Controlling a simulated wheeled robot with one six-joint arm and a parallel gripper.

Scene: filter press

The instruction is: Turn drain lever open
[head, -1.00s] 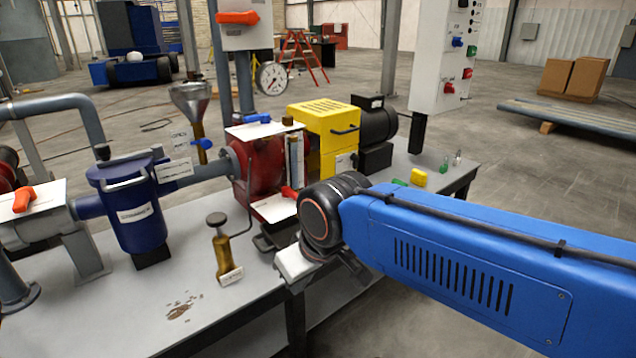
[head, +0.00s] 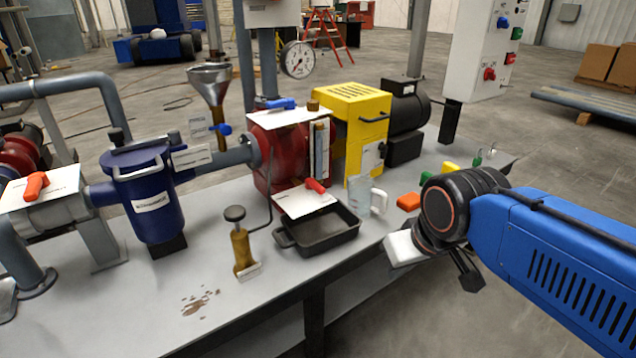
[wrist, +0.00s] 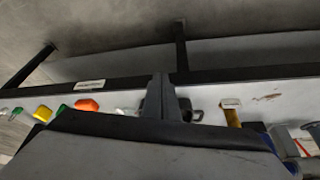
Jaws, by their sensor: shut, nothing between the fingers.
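A small red lever (head: 315,185) sits low on the front of the red pump-like body (head: 262,165), above a white plate and a black pan (head: 318,232). I take it as the drain lever, though no label is readable. My gripper (head: 466,272) is off the bench's front edge, to the right of the lever and well apart from it. Its dark fingers also show in the wrist view (wrist: 160,97), together and empty. The black pan shows partly behind them in that view (wrist: 190,113); the red lever cannot be made out there.
A clear jug (head: 371,201) stands right of the pan, beside an orange block (head: 408,201). A brass oiler (head: 241,248) stands left of it. Other levers are orange (head: 36,185) at the left and blue (head: 281,104) on top. The bench front is mostly clear.

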